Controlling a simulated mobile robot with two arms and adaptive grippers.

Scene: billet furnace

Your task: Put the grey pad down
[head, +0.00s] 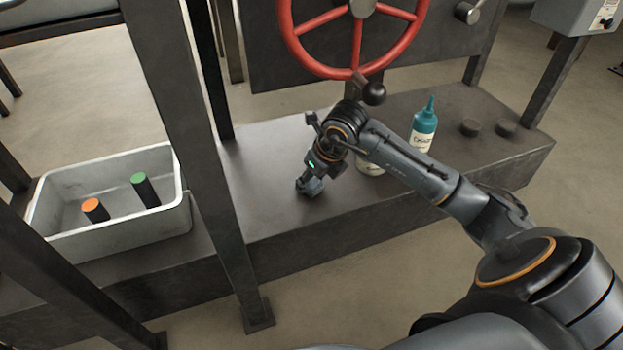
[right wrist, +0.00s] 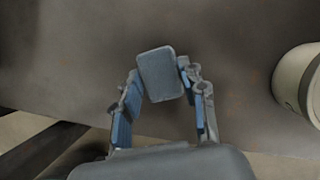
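The grey pad (right wrist: 160,73) is a small blue-grey block with rounded corners, slightly tilted in the right wrist view. It sits between the fingertips of my right gripper (right wrist: 158,76), and both fingertips appear to touch its sides. In the head view my right gripper (head: 309,186) points down, low over the dark bench top (head: 265,205). The pad is hard to separate from the fingers there. I cannot tell whether the pad touches the bench. My left gripper is not in view.
A pale jar (right wrist: 297,80) stands right of my right gripper, partly behind my arm in the head view. A teal bottle (head: 424,127) stands farther right. A grey bin (head: 115,235) holds an orange-topped and a green-topped cylinder. A red handwheel (head: 357,40) is behind; a dark post (head: 205,170) stands left.

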